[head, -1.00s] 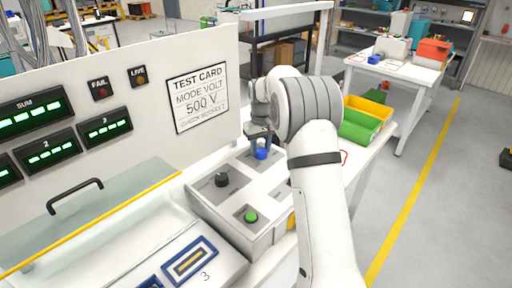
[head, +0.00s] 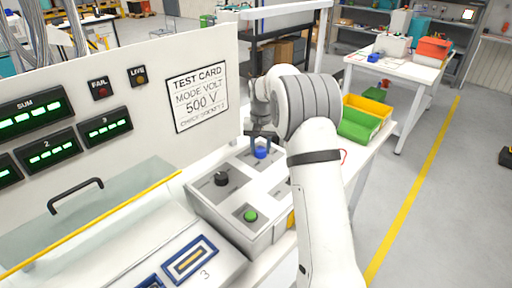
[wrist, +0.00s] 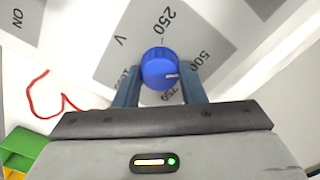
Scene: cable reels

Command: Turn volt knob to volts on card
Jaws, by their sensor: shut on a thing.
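The blue volt knob (wrist: 160,66) sits on a grey dial plate (wrist: 118,55) in the wrist view. Labels 250, 500 and 750 show around it, and another is partly hidden by a finger. Its white mark points right and slightly down, between the 500 and 750 labels. My gripper (wrist: 160,82) is shut on the knob, one finger on each side. In the head view the blue knob (head: 261,152) is at the far end of the control box (head: 250,190), below my gripper (head: 263,143). The test card (head: 198,93) reads MODE VOLT, 500 V.
A black knob (head: 221,179) and a green button (head: 250,215) are nearer on the same box. A clear cover with a black handle (head: 75,195) lies left. Green (head: 360,126) and yellow (head: 369,108) bins stand right of my arm. A red cable (wrist: 42,98) lies beside the box.

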